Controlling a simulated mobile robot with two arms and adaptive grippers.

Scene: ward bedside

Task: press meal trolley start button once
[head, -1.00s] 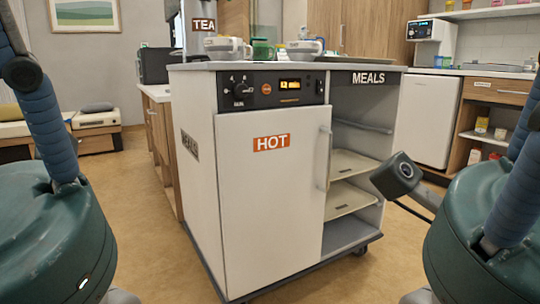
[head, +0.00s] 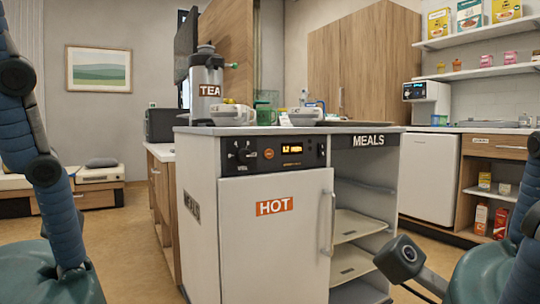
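The meal trolley (head: 250,240) stands ahead of me, a white cabinet with a door marked HOT and an open shelf side marked MEALS. Its dark control panel (head: 287,168) runs along the top of the door. The panel has knobs on the left, a small round orange button (head: 268,154) and a lit amber display (head: 292,149). Nothing covers the button, and neither arm is near it. My blue arm links show at the left and right edges. Neither gripper is in the picture.
On the trolley top are a TEA urn (head: 207,85), bowls (head: 232,114), a green mug (head: 266,116) and a tray (head: 355,123). A wooden side unit (head: 162,205) stands close behind on the left. Floor (head: 125,255) is clear at the left front.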

